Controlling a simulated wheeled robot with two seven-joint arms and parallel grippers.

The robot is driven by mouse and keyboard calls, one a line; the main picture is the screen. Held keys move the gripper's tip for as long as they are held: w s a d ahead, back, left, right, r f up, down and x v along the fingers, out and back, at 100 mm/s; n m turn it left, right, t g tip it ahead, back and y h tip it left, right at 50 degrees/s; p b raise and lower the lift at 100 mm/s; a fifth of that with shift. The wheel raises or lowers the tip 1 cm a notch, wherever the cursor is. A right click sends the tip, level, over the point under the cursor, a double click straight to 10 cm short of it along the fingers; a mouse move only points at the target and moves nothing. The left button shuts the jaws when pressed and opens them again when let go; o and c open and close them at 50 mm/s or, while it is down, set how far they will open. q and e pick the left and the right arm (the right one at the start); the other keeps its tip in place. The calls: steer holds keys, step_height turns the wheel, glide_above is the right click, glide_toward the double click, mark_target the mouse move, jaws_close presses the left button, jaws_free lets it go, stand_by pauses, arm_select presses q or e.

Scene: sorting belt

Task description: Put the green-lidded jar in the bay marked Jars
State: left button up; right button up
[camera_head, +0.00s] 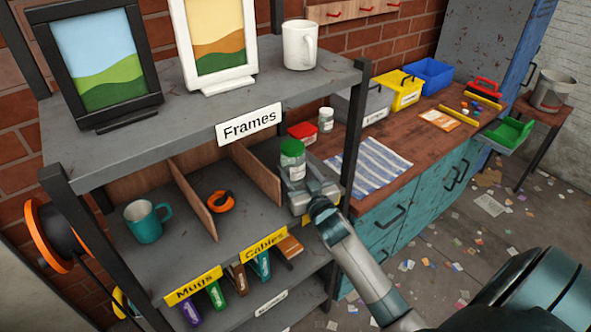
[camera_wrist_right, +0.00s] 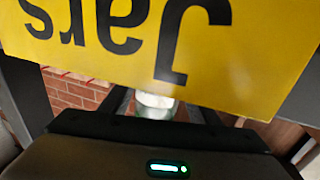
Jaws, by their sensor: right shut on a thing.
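The green-lidded jar (camera_head: 292,157) is clear glass and upright, in the right-hand bay of the middle shelf (camera_head: 180,252). My right gripper (camera_head: 297,178) is shut on it from the front and hides its lower part, so I cannot tell whether its base touches the shelf. In the right wrist view the jar's pale glass (camera_wrist_right: 155,105) shows between the fingers. The yellow Jars sign (camera_wrist_right: 170,45) fills the top of that view, upside down. In the head view my gripper covers most of that sign. My left gripper is out of view.
A wooden divider (camera_head: 252,172) stands left of this bay, a dark post (camera_head: 352,135) right of it. The Cables bay holds an orange coil (camera_head: 221,201), the Mugs bay a teal mug (camera_head: 147,221). The Frames shelf (camera_head: 190,105) overhangs from above. A workbench (camera_head: 400,150) stands to the right.

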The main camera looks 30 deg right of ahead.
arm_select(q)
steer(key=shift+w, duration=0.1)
arm_select(e)
steer(key=shift+f, duration=0.1)
steer(key=o, duration=1.2)
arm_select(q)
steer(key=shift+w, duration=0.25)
